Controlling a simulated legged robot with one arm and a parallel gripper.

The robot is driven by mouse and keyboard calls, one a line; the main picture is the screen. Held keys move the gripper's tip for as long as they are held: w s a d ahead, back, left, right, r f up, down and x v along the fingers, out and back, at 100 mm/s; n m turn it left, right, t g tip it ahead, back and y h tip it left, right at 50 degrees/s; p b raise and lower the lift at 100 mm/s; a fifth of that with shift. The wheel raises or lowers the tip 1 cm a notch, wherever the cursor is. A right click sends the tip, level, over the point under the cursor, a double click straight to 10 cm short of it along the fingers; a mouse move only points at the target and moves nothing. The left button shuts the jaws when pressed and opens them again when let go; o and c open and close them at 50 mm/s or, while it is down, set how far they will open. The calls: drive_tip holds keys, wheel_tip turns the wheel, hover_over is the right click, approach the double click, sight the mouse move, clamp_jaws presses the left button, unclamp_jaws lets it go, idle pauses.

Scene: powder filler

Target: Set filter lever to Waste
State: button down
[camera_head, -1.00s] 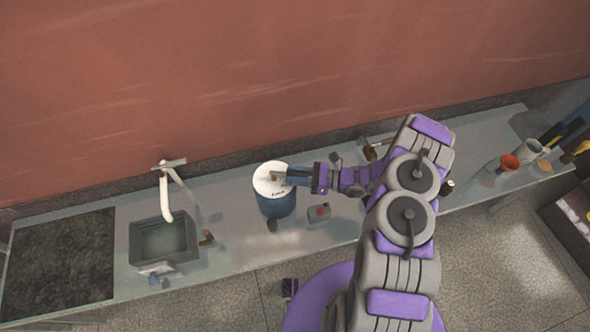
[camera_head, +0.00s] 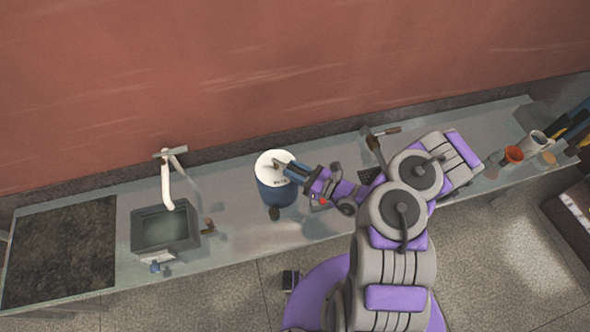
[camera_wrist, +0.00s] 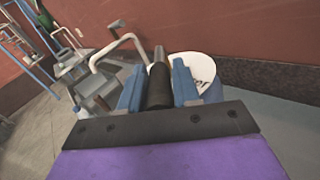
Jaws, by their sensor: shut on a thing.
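The filter is a blue canister (camera_head: 276,192) with a white top (camera_head: 266,163) that bears dark lettering. It stands upright near the middle of the counter, and the wrist view shows its white top (camera_wrist: 206,72) partly behind my fingers. A small lever (camera_head: 275,161) sits on the top; in the wrist view its dark brown handle (camera_wrist: 158,85) points toward me. My gripper (camera_head: 285,168) reaches in from the right, with its blue fingers (camera_wrist: 157,84) shut on the lever handle, one on each side. The lettering is too small to read.
A grey sink basin (camera_head: 165,229) with a white tap (camera_head: 167,185) is to the left. A dark panel (camera_head: 62,254) lies at the counter's left end. A red wall rises behind the counter (camera_head: 225,215).

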idle(0.3)
drive_tip(key=c, duration=0.8)
unclamp_jaws()
drive_tip(key=shift+d, duration=0.1)
drive_tip(key=p+v, duration=0.4)
drive_tip(key=v, duration=1.3)
drive_tip(key=shift+d, duration=0.1)
